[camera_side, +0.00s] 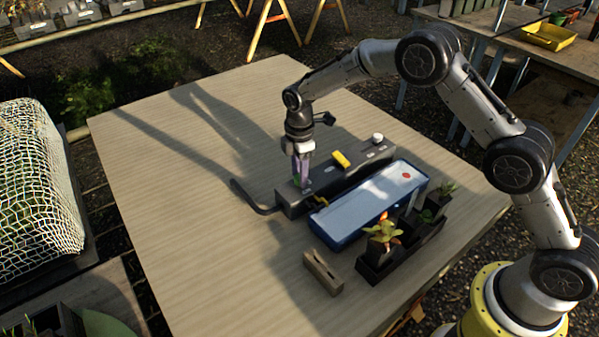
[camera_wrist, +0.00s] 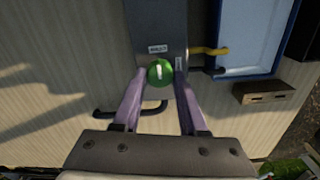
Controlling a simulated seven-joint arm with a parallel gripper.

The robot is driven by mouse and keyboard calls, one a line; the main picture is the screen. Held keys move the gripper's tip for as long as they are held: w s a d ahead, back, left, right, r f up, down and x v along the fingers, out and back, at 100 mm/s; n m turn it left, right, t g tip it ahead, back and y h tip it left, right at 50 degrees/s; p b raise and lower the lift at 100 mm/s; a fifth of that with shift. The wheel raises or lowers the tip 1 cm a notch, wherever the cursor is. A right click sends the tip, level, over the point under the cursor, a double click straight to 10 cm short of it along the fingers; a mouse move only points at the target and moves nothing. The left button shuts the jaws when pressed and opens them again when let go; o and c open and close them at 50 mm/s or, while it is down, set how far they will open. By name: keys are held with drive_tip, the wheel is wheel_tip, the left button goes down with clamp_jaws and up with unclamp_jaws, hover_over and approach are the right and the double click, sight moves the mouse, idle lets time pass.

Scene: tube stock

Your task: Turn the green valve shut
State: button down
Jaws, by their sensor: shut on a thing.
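The green valve (camera_wrist: 160,73) is a round knob with a pale mark on its top. It sits at one end of a long grey box (camera_side: 330,183) on the wooden table. My gripper (camera_wrist: 160,78) points down with its purple fingers on either side of the knob, shut on it. In the side view my gripper (camera_side: 301,180) stands over the near left end of the box and hides most of the knob.
A yellow handle (camera_side: 341,159) and a white knob (camera_side: 377,138) are also on the box. A blue-rimmed tray (camera_side: 330,239) lies beside it. Potted plants (camera_side: 384,232) and a small wooden block (camera_side: 323,272) stand nearer. A dark hose (camera_side: 250,203) leaves the box's left end. The table's left side is clear.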

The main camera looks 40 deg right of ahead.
drive_tip(key=shift+m, duration=0.4)
drive_tip(key=m, duration=0.3)
drive_tip(key=shift+m, duration=0.4)
drive_tip(key=m, duration=0.4)
drive_tip(key=shift+w, duration=0.1)
drive_tip(key=m, duration=0.5)
drive_tip(key=shift+d+r, duration=0.1)
drive_tip(key=m, duration=0.4)
drive_tip(key=shift+m, duration=0.3)
drive_tip(key=shift+c, duration=2.2)
unclamp_jaws()
